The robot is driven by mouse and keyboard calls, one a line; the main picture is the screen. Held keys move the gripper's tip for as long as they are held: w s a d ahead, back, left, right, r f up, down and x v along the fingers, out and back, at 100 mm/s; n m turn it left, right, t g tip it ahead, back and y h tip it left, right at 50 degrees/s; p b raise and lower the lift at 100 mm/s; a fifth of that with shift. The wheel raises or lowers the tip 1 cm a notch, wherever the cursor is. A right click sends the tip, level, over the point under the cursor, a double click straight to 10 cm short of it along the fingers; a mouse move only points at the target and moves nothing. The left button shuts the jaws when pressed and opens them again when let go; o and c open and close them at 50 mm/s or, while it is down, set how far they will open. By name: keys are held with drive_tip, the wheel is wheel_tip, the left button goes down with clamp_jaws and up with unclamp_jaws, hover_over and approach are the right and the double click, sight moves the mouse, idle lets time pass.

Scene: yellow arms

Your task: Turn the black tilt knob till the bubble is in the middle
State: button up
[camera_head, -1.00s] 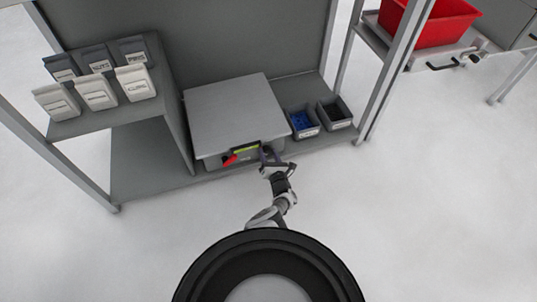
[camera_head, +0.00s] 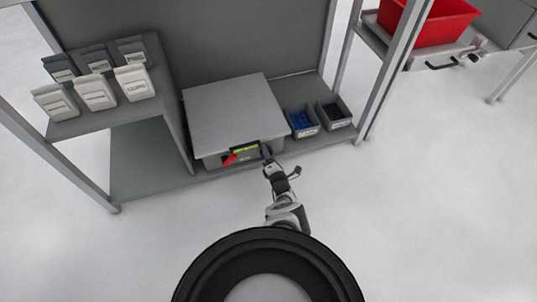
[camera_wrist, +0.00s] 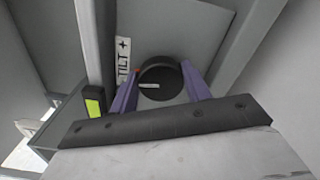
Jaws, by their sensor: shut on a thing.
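The black tilt knob (camera_wrist: 161,70) is round, with a white pointer line across it and a small red mark by its edge. A white plate reading TILT (camera_wrist: 123,55) sits beside it. My gripper (camera_wrist: 160,82) has its two purple fingers on opposite sides of the knob, shut on it. The yellow-green bubble vial (camera_wrist: 93,106) shows at the left of the wrist view. In the head view the vial (camera_head: 244,149) is on the front of a grey box (camera_head: 232,110), just left of my gripper (camera_head: 267,153). The bubble is too small to make out.
A red piece (camera_head: 229,160) is on the box front, left of the vial. Two small bins, with blue (camera_head: 302,122) and black (camera_head: 335,113) contents, stand right of the box. Several labelled packets (camera_head: 95,91) stand on the left shelf. The floor in front is clear.

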drive_tip(key=shift+w+m, duration=0.1)
drive_tip(key=shift+m, duration=1.4)
drive_tip(key=o, duration=1)
drive_tip(key=shift+c, duration=0.2)
